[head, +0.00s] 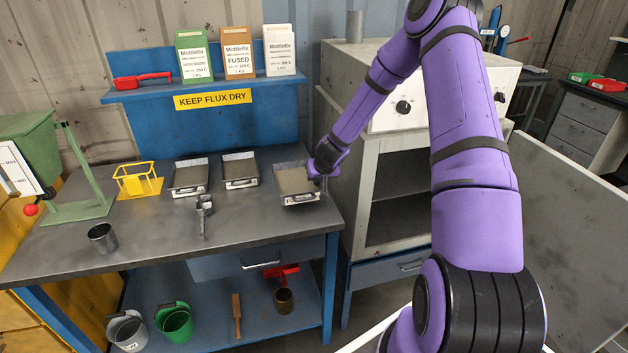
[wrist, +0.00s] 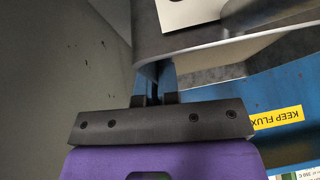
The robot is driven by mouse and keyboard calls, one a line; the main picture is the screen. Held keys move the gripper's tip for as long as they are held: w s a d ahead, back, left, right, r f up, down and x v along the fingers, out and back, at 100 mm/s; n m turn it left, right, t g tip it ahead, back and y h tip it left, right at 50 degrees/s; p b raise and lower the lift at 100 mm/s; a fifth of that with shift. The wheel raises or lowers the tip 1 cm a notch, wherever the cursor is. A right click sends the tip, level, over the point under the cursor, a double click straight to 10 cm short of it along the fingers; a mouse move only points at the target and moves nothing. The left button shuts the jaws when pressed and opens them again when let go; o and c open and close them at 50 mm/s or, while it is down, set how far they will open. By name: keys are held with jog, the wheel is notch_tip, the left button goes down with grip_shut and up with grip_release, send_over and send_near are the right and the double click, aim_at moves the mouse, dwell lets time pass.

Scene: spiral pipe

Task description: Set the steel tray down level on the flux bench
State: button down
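Three shallow steel trays are on or over the grey-topped flux bench (head: 245,222). The left tray (head: 188,190) and the middle tray (head: 240,182) lie flat towards the back. The right tray (head: 297,199), with grey-brown fill and a pale label, is at the bench's right end. My gripper (head: 322,174) is at this tray's right side. In the wrist view, the close pale rim (wrist: 225,41) meets the fingers (wrist: 153,88). Their tips are hidden, so their grip is unclear. I cannot tell whether the tray's underside touches the bench.
A steel tool (head: 204,213), yellow stand (head: 137,181) and metal cup (head: 102,238) are on the bench. A white furnace (head: 362,185) stands close on the right. The blue backboard (head: 215,132) with its shelf rises behind. The bench's front middle is clear.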

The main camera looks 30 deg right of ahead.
jog(key=w, duration=0.1)
jog(key=w+d, duration=0.1)
jog(key=w, duration=0.2)
jog(key=shift+w+d+f, duration=0.2)
jog(key=shift+d, duration=0.2)
jog(key=shift+w+d+f, duration=0.1)
jog(key=shift+w+f, duration=0.1)
jog(key=shift+f, duration=1.55)
jog(key=shift+f, duration=0.15)
jog(key=c, duration=1.4)
grip_release()
jog(key=shift+o, duration=0.2)
